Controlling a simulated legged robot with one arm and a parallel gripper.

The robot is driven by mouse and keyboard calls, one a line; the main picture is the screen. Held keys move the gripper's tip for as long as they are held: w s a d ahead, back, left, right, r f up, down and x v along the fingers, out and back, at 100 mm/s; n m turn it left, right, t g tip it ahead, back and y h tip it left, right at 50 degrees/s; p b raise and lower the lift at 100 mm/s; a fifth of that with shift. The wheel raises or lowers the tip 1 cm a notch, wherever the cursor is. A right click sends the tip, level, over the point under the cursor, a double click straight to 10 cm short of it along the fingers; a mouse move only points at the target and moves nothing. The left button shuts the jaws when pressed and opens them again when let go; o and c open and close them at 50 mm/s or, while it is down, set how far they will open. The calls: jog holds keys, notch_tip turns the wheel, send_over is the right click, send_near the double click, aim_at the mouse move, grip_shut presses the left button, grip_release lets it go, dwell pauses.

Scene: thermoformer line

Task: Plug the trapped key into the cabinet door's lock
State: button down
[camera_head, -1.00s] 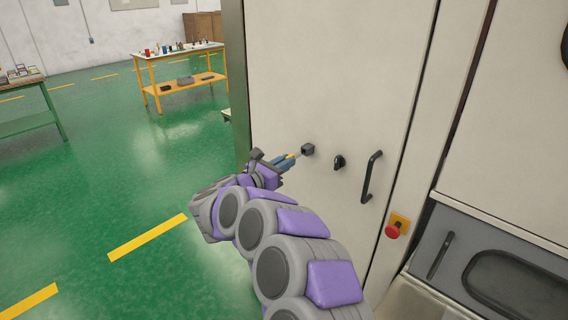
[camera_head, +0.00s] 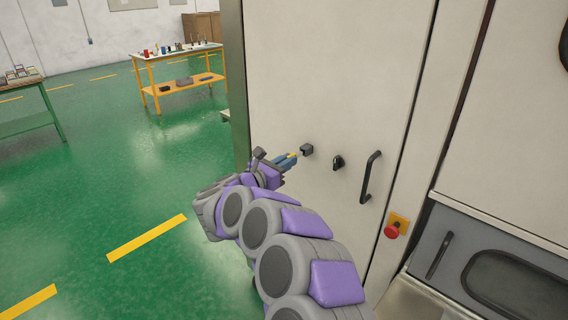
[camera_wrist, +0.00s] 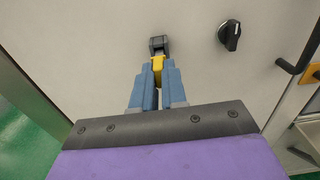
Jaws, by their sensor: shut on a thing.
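My gripper (camera_head: 290,160) is shut on a yellow key (camera_wrist: 157,64), which shows between its blue fingertips in the wrist view. The dark lock block (camera_head: 306,150) sits on the pale cabinet door (camera_head: 330,70). It also shows in the wrist view (camera_wrist: 158,44), straight ahead of the fingers. The key's front end meets or overlaps the lower edge of the lock block there. I cannot tell whether it is inside the lock.
A black rotary knob (camera_head: 338,162) and a black vertical handle (camera_head: 371,176) are right of the lock. A red emergency button (camera_head: 392,230) is lower right. An orange workbench (camera_head: 150,85) stands far behind on open green floor.

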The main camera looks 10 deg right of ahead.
jog(key=shift+x, duration=1.65)
jog(key=c, duration=1.1)
grip_release()
jog(key=p+v, duration=0.2)
jog(key=v, duration=1.5)
jog(key=shift+a, duration=0.2)
